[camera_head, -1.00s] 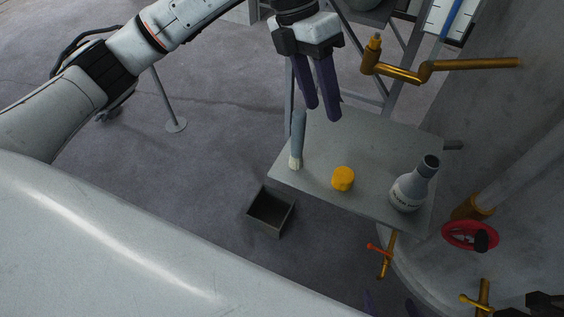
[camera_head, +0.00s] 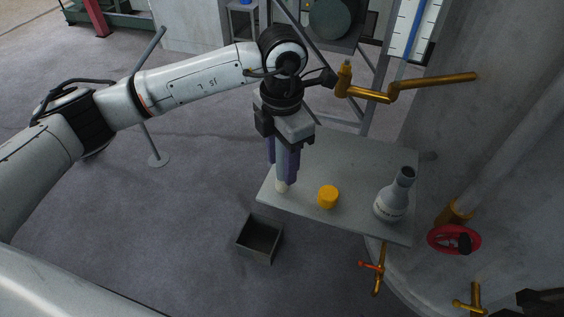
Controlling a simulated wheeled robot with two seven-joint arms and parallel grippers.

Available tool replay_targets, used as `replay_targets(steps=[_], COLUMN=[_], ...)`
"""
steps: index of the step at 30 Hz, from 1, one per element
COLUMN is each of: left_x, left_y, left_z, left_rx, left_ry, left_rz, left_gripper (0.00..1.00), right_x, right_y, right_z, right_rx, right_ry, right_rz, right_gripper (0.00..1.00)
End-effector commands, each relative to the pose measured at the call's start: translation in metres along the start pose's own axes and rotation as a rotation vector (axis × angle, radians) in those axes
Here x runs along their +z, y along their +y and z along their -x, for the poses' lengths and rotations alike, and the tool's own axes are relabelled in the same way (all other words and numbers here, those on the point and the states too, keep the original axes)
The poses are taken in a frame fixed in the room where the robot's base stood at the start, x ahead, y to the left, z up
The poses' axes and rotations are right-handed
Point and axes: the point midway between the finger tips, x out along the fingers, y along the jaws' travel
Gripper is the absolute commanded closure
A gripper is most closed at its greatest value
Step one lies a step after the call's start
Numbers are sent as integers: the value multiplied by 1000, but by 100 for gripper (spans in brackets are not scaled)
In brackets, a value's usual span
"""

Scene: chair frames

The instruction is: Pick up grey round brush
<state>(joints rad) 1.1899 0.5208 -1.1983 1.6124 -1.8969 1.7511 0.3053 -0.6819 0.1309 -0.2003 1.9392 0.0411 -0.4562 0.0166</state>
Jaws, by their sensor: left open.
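The grey round brush (camera_head: 282,186) stands upright on the small grey table (camera_head: 345,160), near its left edge, with its pale bristle end down. My left gripper (camera_head: 282,167) points down at the brush, its purple fingers open and on either side of the grey handle. The upper handle is hidden by the fingers and gripper body. I cannot tell whether the fingers touch the handle. My right gripper is not in view.
A yellow cap (camera_head: 328,197) and a grey-white bottle (camera_head: 393,197) stand on the table right of the brush. An open box (camera_head: 259,239) is on the floor below. A brass crank handle (camera_head: 405,88) juts out above the table's far side.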

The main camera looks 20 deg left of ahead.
Motion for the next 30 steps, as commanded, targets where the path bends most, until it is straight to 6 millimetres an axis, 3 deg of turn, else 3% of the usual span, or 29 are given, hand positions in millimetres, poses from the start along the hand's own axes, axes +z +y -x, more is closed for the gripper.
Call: replay_targets(steps=[4,11,19,26,30], left_x=[0,0,0,1,2], left_y=[0,0,0,0,1], left_z=[-15,-17,-17,-16,-5], left_rx=[0,0,0,0,2], left_ry=[0,0,-1,-2,-5], left_rz=[0,0,0,0,0], left_gripper=[58,58,100,100,100], right_x=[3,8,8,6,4], right_y=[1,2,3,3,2], right_z=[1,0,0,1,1], right_rx=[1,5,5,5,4], right_ry=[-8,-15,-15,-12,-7], right_rz=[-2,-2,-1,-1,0], right_gripper=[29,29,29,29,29])
